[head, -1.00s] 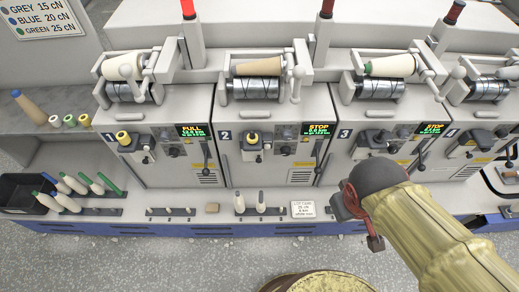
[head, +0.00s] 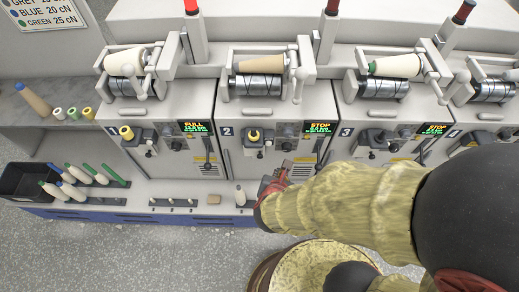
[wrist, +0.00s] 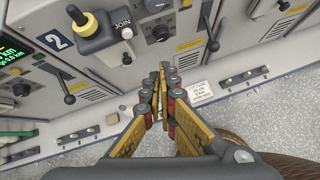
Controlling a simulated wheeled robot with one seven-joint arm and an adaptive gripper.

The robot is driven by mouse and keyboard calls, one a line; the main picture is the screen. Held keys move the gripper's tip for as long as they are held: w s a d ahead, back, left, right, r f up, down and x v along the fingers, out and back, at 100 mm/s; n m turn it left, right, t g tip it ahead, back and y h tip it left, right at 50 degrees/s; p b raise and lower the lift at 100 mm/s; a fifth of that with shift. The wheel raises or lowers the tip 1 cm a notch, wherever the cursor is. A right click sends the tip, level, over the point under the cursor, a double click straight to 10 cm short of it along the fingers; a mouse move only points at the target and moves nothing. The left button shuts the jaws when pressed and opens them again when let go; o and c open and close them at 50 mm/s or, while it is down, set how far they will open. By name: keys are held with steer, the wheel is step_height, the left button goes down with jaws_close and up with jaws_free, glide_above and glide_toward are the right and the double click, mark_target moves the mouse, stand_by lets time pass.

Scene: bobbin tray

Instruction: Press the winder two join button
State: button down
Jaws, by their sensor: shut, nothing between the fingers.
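Winder two (head: 236,165) is a light grey machine front marked "2", with a display reading STOP. In the head view my gripper (head: 276,180) is in front of winder two's lower right, partly hidden by my arm.
A black lever (wrist: 62,79) and another lever (wrist: 213,40) stick out of the fronts near my gripper.

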mark_target(269, 144)
steer(key=a+n, duration=0.1)
steer(key=a+n+y, duration=0.1)
steer(key=a+n, duration=0.1)
steer(key=shift+w+a+n+y, duration=0.3)
steer(key=shift+w+a+n, duration=0.05)
steer(key=shift+n, duration=0.05)
steer(key=w+f+b, duration=0.5)
steer(key=w+f, duration=0.2)
steer(key=w, duration=0.4)
steer(key=shift+d, duration=0.15)
steer(key=shift+w, duration=0.1)
